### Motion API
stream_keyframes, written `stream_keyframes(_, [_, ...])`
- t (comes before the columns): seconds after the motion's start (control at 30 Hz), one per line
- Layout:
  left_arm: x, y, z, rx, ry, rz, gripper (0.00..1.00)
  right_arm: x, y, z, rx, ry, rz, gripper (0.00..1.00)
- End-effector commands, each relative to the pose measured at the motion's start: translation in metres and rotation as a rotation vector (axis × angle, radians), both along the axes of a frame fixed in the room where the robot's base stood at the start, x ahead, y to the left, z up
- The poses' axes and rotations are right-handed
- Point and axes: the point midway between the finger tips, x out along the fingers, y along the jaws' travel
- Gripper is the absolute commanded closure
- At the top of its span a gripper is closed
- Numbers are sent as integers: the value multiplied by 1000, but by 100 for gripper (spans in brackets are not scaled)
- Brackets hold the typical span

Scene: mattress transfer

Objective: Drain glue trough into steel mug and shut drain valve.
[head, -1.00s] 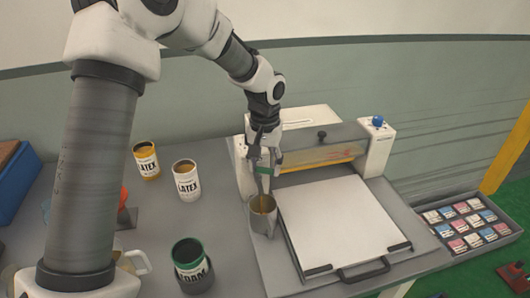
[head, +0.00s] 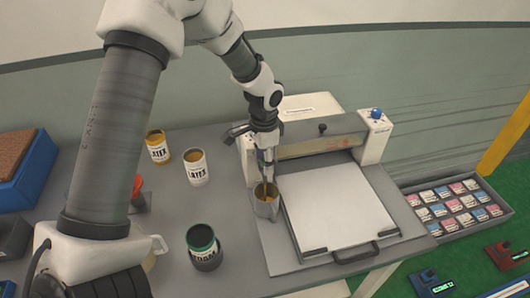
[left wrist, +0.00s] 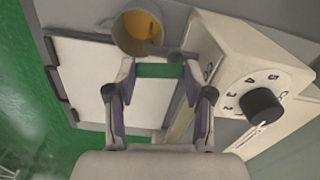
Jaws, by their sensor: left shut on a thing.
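The steel mug (head: 266,206) stands upright at the left side of the machine, under its drain. In the left wrist view the mug (left wrist: 120,38) holds amber glue, and a thin amber strand shows over it. The glue trough (head: 320,149) runs along the back of the machine and looks mostly grey-brown with streaks. My left gripper (head: 266,160) is just above the mug at the trough's left end. In the left wrist view its fingers (left wrist: 159,84) are shut on the green valve handle (left wrist: 160,71). My right gripper is not in view.
Two latex cans (head: 196,168) (head: 158,148) and a green-rimmed foam can (head: 204,250) stand left of the machine. A white plate (head: 335,207) with a black handle lies in front of the trough. A knobbed dial (left wrist: 262,106) shows beside my gripper.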

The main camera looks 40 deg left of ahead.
Motion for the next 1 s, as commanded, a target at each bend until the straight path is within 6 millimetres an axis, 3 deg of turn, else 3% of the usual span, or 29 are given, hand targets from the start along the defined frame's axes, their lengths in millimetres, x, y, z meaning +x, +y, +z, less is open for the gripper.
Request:
stream_keyframes(0.33, [-4, 1, -1, -1, 5, -144, 83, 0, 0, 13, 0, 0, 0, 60])
stream_keyframes(0.83, [-4, 1, -2, -1, 5, -167, 83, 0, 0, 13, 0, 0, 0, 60])
stream_keyframes(0.87, [-4, 1, -2, -1, 5, -167, 45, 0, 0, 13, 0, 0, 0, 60])
stream_keyframes(0.9, [-4, 1, -2, -1, 5, -166, 30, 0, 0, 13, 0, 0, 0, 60])
stream_keyframes(0.93, [-4, 1, -2, -1, 4, -166, 23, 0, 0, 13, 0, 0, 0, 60])
stream_keyframes(1.0, [-4, 1, -2, -1, 3, -166, 23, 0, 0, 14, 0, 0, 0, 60])
